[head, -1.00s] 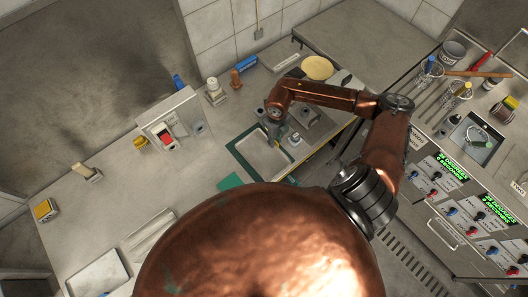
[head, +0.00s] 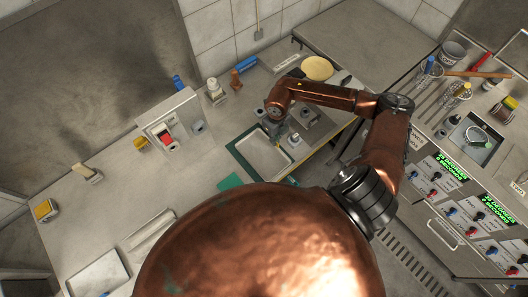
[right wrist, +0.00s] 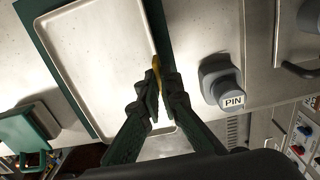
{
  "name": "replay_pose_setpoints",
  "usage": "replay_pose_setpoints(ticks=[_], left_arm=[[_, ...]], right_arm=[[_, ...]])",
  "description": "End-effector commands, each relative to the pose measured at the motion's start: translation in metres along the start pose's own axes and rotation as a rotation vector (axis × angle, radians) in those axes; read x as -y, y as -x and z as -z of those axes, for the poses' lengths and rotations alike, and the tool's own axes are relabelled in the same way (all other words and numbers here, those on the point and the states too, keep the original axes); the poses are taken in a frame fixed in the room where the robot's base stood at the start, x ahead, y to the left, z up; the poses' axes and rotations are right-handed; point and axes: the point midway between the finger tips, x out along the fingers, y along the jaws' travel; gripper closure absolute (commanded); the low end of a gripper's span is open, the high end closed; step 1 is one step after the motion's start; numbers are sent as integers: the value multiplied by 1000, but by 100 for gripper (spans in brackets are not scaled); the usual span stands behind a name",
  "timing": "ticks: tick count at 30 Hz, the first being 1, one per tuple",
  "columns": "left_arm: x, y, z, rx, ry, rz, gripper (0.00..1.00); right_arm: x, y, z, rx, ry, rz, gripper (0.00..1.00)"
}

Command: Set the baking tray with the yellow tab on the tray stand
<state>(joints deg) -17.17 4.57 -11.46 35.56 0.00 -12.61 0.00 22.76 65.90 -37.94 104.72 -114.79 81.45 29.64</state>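The baking tray (head: 262,160) is a pale, shallow rectangular tray over a dark green mat (head: 240,158) on the counter. In the right wrist view the tray (right wrist: 95,50) fills the upper left, with a yellow tab (right wrist: 156,66) on its right rim. My right gripper (head: 277,142) reaches down to that rim. In the right wrist view its dark green fingers (right wrist: 160,88) are close together on either side of the rim at the tab and look closed on it. I cannot tell which thing is the tray stand. My left gripper is out of view.
A grey block marked PIN (right wrist: 222,85) stands just right of the gripper. A green block (head: 230,181) lies left of the tray's near end. A grey box with a red switch (head: 168,128) stands farther left. The counter between has bare room.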

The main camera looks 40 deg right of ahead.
Motion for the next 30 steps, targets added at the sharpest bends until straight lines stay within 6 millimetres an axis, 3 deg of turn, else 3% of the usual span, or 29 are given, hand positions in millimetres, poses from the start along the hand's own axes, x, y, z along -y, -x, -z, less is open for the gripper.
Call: replay_pose_setpoints(ticks=[21, 30], left_arm=[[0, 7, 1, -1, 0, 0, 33], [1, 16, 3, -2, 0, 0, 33]], right_arm=[[0, 13, 0, 1, 0, 0, 100], [0, 30, -1, 3, 1, 0, 100]])
